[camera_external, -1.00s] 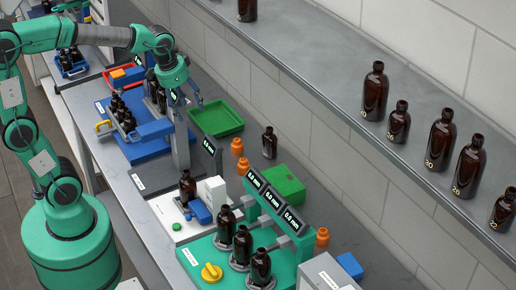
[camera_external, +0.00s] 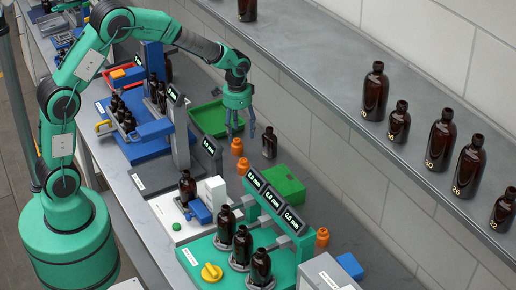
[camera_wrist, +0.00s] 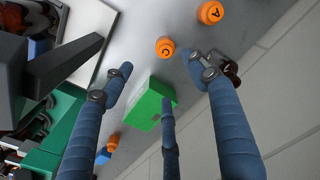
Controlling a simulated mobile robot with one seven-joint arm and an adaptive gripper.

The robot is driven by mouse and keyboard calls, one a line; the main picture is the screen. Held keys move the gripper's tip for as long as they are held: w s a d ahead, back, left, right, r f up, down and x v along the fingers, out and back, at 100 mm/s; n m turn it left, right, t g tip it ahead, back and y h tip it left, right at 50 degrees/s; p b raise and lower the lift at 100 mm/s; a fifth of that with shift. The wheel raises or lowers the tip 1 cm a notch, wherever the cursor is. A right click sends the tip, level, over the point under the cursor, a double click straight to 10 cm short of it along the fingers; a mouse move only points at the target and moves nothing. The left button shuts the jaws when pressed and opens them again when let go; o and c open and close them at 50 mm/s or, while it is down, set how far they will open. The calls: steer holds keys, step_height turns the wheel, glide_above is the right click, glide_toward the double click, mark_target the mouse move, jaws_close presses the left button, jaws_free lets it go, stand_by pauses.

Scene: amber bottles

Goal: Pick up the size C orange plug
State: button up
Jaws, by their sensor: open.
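The size C orange plug (camera_wrist: 165,47) stands on the grey bench, its letter C facing up in the wrist view. It also shows in the external view (camera_external: 243,166), left of the green block (camera_external: 284,186). A second orange plug, marked A (camera_wrist: 210,12), stands close by; it is farther back in the external view (camera_external: 237,146). My gripper (camera_external: 240,132) is open and empty, pointing down above the bench near these plugs. In the wrist view its blue fingers (camera_wrist: 158,74) are spread, with plug C just beyond the gap between their tips.
An amber bottle (camera_external: 269,143) stands right of the plugs, partly behind a finger in the wrist view. The green tray (camera_external: 209,120) lies behind. A gauge stand with displays (camera_external: 272,200) is nearby. A third orange plug (camera_external: 322,238) stands beyond it. A bottle shelf (camera_external: 330,70) runs along the right.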

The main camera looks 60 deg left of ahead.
mark_target(243, 160)
steer(key=f, duration=0.1)
steer(key=w+f, duration=0.1)
steer(key=f, duration=0.1)
steer(key=shift+w+a+f, duration=0.2)
steer(key=shift+w+f, duration=0.1)
step_height(243, 160, down, 7)
steer(key=shift+f, duration=0.8)
steer(key=shift+f, duration=0.15)
steer(key=shift+f+b, duration=0.3)
steer(key=shift+f, duration=2.15)
steer(key=c, duration=1.3)
